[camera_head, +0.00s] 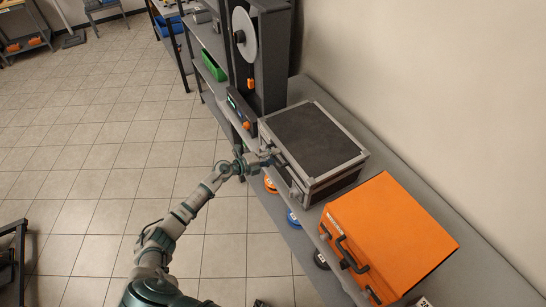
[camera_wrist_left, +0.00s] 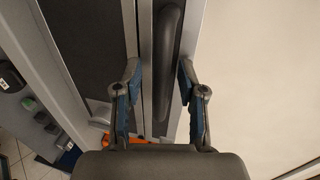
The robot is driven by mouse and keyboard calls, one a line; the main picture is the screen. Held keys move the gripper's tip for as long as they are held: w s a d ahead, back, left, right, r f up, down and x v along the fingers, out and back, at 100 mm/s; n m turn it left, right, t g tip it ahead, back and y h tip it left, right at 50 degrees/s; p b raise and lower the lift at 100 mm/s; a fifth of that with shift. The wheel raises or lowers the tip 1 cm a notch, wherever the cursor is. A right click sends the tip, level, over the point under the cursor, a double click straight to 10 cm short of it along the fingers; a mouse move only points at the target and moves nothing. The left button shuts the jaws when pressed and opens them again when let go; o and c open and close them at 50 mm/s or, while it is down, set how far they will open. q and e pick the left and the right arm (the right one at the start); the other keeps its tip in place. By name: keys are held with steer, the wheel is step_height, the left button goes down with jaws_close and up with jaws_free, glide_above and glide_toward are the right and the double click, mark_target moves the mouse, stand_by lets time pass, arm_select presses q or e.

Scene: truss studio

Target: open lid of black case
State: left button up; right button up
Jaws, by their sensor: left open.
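The black case (camera_head: 312,138) with silver edges stands on the grey shelf, its dark lid shut. My left gripper (camera_head: 272,155) is at the case's front side, facing the floor aisle. In the left wrist view my left gripper (camera_wrist_left: 160,75) is open. Its two fingers stand either side of a dark bar handle (camera_wrist_left: 169,50) on the case's silver frame. I cannot tell whether either finger touches it. The case's dark panel (camera_wrist_left: 88,45) fills the upper left of that view. My right gripper is not in view.
An orange case (camera_head: 390,235) stands on the shelf to the right of the black case. A dark machine with a white reel (camera_head: 244,35) stands to its left. The wall is close behind. Coloured spools (camera_head: 293,218) sit below the shelf.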

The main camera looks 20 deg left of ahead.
arm_select(q)
steer(key=shift+a, duration=0.15)
steer(key=c, duration=0.7)
jaws_close()
